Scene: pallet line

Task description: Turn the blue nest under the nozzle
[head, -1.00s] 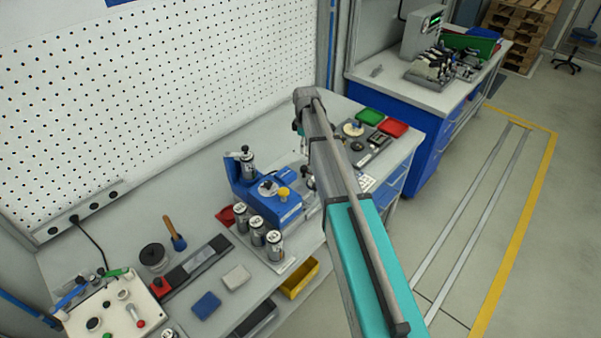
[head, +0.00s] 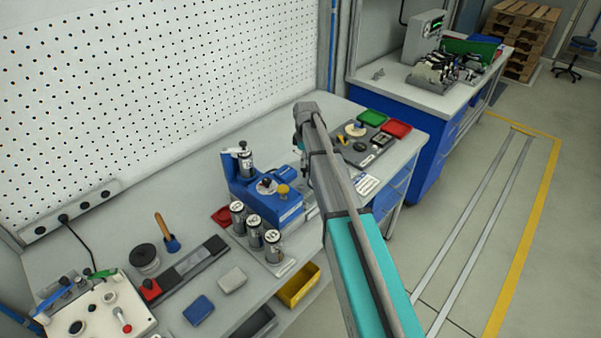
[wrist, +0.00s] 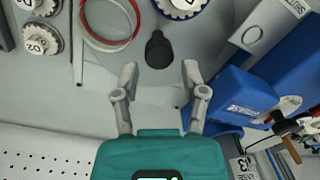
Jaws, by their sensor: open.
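The blue press-like station (head: 262,206) stands on the bench left of my arm in the head view. A nozzle-like upright metal cylinder (head: 245,160) rises at its back left. A small round plate (head: 267,186) and a yellow knob (head: 283,191) sit on its top. I cannot tell which part is the nest. In the wrist view the blue body (wrist: 240,92) is at the right. My gripper (wrist: 160,72) is open and empty, with a black bulb-shaped handle (wrist: 158,50) just beyond its fingertips, apparently untouched. My arm hides much of the gripper in the head view.
Several labelled metal canisters (head: 255,231) stand in front of the station. Green (head: 373,117) and red (head: 396,128) trays lie at the right. In the wrist view, round labelled parts (wrist: 42,40) and a red-and-white ring (wrist: 105,28) lie at upper left.

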